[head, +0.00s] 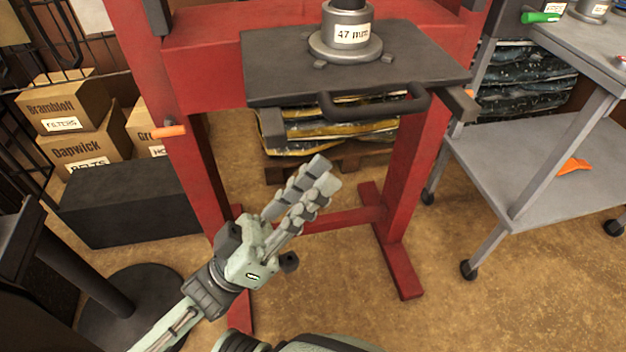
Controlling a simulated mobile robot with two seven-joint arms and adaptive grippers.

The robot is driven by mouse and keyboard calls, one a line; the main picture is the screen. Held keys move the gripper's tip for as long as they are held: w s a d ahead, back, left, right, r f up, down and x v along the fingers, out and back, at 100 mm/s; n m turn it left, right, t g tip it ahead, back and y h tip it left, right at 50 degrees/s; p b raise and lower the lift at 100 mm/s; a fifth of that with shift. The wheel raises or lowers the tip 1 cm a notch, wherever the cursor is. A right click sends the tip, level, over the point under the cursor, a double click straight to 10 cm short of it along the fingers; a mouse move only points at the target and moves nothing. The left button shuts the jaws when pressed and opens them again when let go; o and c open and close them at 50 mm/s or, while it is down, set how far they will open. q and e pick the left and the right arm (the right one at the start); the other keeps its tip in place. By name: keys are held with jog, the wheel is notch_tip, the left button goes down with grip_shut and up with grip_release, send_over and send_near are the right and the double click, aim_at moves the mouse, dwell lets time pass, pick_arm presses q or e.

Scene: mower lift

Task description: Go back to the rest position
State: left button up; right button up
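My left gripper (324,176) reaches up from the lower left, in front of the red press frame (405,185). Its two fingers lie close together, look shut and have nothing visible between them. It hangs in the air below the dark plate (275,85) with a handle, apart from it as far as I can tell. A grey flanged part (345,45) labelled 47 mm stands on that plate. My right gripper is not in view; a pale rounded part of my body shows at the bottom edge.
A grey cart (550,170) with an orange item (573,166) on its lower shelf stands at the right. Cardboard boxes (65,105) and a black block (130,205) are at the left. A round black base (130,310) stands lower left. Floor is clear at lower right.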

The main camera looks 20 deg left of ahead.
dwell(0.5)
